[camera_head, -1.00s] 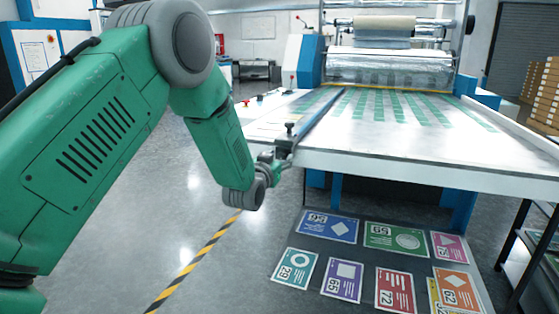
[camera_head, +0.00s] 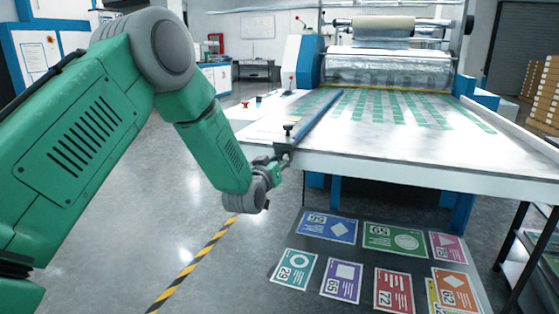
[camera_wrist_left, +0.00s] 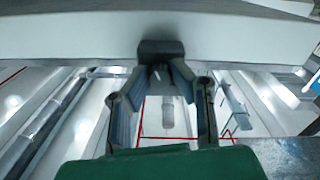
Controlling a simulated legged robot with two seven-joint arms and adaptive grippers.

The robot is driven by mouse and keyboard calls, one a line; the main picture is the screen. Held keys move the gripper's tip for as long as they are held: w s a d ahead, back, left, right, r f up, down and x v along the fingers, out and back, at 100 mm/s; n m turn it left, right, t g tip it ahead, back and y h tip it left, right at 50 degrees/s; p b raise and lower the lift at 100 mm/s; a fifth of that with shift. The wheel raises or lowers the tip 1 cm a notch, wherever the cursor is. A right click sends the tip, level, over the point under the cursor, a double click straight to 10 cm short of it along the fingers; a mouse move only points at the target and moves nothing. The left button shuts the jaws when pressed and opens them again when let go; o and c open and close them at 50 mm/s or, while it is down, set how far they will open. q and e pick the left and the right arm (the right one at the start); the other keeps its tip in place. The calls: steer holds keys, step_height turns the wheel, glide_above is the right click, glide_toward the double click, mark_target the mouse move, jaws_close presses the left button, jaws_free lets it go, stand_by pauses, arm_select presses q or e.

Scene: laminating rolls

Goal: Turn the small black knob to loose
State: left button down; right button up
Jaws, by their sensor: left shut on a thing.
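A blue guide rail (camera_head: 318,117) runs along the left of the white table, with a black upright knob (camera_head: 288,127) on top of its near end. My left gripper (camera_head: 280,160) is at the table's front edge, just below that upright knob. In the left wrist view, my left gripper (camera_wrist_left: 160,72) has its fingers drawn together on a small dark block (camera_wrist_left: 160,48), which seems to be the small black knob. The fingertips cover part of it, so its turned position cannot be read. My right gripper is not in view.
The white table (camera_head: 420,165) leads back to a laminating machine (camera_head: 388,68). Several coloured cards lie on a dark mat (camera_head: 350,255) below the front edge. A side table with shelves (camera_head: 535,245) stands at right. Open floor lies at left.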

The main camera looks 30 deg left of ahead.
arm_select(q)
steer(key=n, duration=0.3)
steer(key=shift+a, duration=0.1)
steer(key=n, duration=0.2)
steer(key=shift+n, duration=0.4)
steer(key=shift+s+f+n+y+b, duration=0.15)
steer(key=shift+n+b, duration=1.1)
steer(key=shift+n, duration=2.2)
steer(key=shift+w+f+n+y+b, duration=0.15)
steer(key=shift+n+b, duration=1.1)
steer(key=shift+n, duration=2.2)
steer(key=shift+s+f, duration=0.1)
steer(key=shift+s, duration=0.05)
steer(key=c, duration=1.4)
jaws_free()
steer(key=shift+a, duration=0.15)
